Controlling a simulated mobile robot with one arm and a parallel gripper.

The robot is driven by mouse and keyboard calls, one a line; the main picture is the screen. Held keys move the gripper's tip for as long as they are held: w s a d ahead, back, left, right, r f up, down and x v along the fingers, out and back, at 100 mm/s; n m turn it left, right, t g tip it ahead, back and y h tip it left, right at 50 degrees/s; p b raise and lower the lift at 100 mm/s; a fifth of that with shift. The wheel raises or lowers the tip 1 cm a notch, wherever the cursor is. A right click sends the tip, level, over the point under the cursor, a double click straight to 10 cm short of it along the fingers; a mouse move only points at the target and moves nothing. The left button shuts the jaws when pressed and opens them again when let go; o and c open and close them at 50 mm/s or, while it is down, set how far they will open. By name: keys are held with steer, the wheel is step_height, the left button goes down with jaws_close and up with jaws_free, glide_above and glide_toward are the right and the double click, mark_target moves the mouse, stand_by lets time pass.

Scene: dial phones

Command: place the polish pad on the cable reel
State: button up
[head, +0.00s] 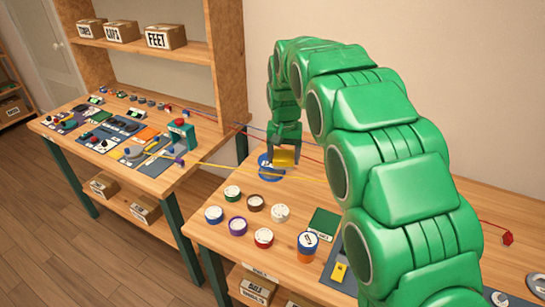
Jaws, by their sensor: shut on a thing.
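The polish pad appears to be the yellow block (284,158) held in my gripper (284,151) in the head view. My gripper points down and is shut on it. A blue round item (266,171), which looks like the cable reel, is on the right bench just below and left of the block. The block overlaps part of it in the picture. I cannot tell whether the two touch.
Several round tins, one of them white (280,213), stand in front on the right bench (205,241). An orange and blue can (307,246) and a green pad (324,222) are nearer. Thin cords, one yellow (225,167), cross the benches.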

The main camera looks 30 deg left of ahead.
steer(key=shift+w+a+f, duration=1.35)
steer(key=shift+w+f, duration=0.2)
steer(key=shift+w, duration=0.2)
steer(key=shift+w+a+f, duration=1.3)
steer(key=shift+w+f, duration=0.25)
steer(key=shift+w, duration=0.25)
steer(key=shift+w+a+f, duration=1.35)
steer(key=shift+w+f, duration=0.2)
steer(key=shift+w, duration=0.2)
steer(key=shift+w+a+f, duration=0.2)
steer(key=shift+f, duration=0.1)
steer(key=shift+f, duration=1.55)
steer(key=o, duration=1)
steer(key=shift+f, duration=0.1)
steer(key=shift+o, duration=0.2)
